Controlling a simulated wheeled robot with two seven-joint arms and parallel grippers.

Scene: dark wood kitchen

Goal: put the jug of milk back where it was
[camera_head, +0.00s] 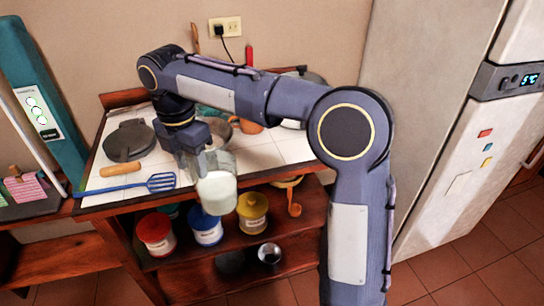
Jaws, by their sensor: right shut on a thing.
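The jug of milk (216,192) is a clear glass jug with white milk in its lower part. It shows at the front edge of the white-tiled counter (275,148). My right gripper (205,155) is shut on the jug, reaching down to it from above and behind. The jug overlaps the counter's front edge in the picture, and I cannot tell whether it touches the tiles. The fingertips are partly hidden by the jug and the gripper body. My left gripper is not in view.
A blue spatula (162,182), a rolling pin (120,169) and a dark round iron (128,140) lie left of the jug. Red (155,230), blue (206,226) and yellow (252,210) canisters stand on the shelf below. A fridge (440,140) stands at right.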

